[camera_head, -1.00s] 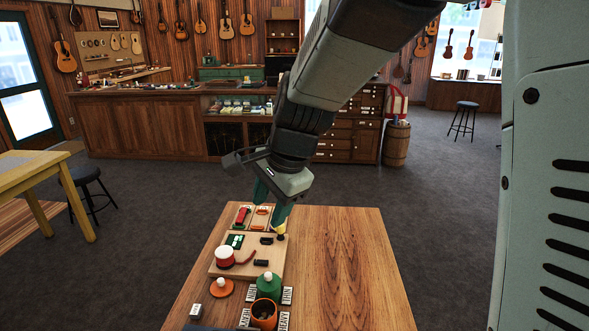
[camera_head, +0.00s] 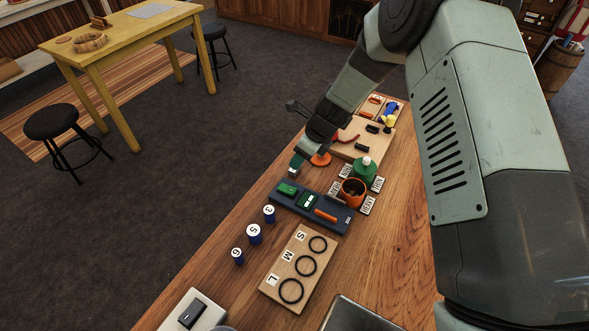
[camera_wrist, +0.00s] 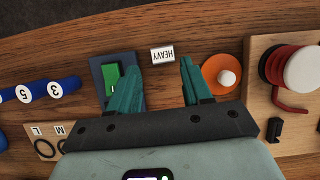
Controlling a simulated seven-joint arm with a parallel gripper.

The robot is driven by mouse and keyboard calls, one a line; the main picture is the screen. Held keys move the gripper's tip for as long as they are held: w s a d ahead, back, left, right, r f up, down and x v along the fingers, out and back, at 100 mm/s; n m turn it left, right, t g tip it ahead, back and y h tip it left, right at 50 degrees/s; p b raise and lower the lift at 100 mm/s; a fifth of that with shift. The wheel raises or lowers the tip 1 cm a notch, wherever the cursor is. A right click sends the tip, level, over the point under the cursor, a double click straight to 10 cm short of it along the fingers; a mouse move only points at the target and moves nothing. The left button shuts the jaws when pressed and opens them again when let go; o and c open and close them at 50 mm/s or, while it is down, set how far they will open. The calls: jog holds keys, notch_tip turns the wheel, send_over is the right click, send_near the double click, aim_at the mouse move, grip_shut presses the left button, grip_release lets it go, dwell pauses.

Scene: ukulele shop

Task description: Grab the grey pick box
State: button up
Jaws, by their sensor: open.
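A small light grey box (camera_wrist: 162,54), which I take for the pick box, lies near the table's edge. Its label reads HEAVY in the wrist view. In the head view the box (camera_head: 293,171) shows small, just below my fingers. My gripper (camera_wrist: 158,70) is open, with its green fingers apart. In the wrist view the box appears in the gap between the fingertips, and neither finger visibly touches it. How far the fingertips are above it I cannot tell. In the head view the gripper (camera_head: 297,160) is partly hidden by its own wrist.
An orange lid (camera_wrist: 222,76) is close beside one finger. A dark tray (camera_wrist: 98,72) with a green block is close beside the other. Blue numbered cylinders (camera_head: 254,234), a ring board (camera_head: 276,278), and orange (camera_head: 351,194) and green (camera_head: 364,172) pots stand nearby.

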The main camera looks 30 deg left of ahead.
jog(key=x, duration=0.6)
jog(key=shift+w+d, duration=0.15)
jog(key=shift+d, duration=0.05)
